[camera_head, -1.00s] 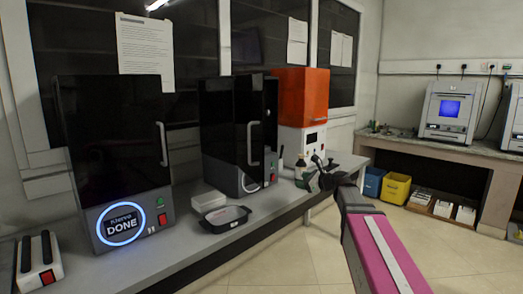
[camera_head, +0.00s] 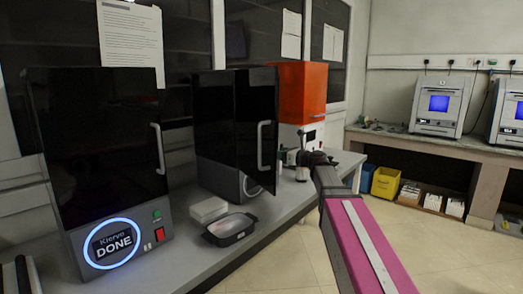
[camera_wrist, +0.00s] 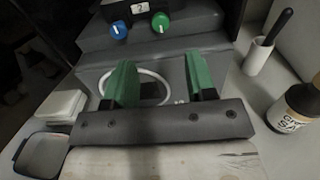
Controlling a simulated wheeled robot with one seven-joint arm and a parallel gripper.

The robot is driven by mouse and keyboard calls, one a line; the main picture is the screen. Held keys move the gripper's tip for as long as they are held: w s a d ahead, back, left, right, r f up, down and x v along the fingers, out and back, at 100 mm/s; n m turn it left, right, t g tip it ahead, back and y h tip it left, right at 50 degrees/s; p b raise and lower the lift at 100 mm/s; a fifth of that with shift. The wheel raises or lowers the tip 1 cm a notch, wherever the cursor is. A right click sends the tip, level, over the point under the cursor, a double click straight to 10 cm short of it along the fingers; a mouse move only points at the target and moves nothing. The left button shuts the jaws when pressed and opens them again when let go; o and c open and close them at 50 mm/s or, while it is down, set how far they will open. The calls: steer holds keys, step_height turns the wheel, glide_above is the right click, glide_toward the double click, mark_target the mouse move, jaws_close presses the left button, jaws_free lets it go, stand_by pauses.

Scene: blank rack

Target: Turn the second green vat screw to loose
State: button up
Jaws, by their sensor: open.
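In the wrist view a green screw knob (camera_wrist: 160,22) with a white mark sits on a grey ledge, beside a blue knob (camera_wrist: 119,29). A white label (camera_wrist: 139,8) reading "2" is between and behind them. My gripper (camera_wrist: 160,60) is open and empty, its two green fingers wide apart. The green knob lies beyond the fingertips, roughly between them in the picture, with a visible gap. In the head view my gripper (camera_head: 297,158) is at the front of the second black machine (camera_head: 222,125), to the right of its door. The knobs are hidden in the head view.
A black machine (camera_head: 95,150) with a "DONE" ring stands at left and an orange-topped machine (camera_head: 301,90) behind. A dark tray (camera_head: 230,228) and white box (camera_head: 208,209) lie on the bench. A brown bottle (camera_wrist: 300,105) and white holder (camera_wrist: 258,56) stand right of the fingers.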

steer(key=x, duration=0.9)
steer(key=shift+w+a, duration=0.25)
steer(key=shift+c, duration=0.3)
steer(key=c, duration=0.8)
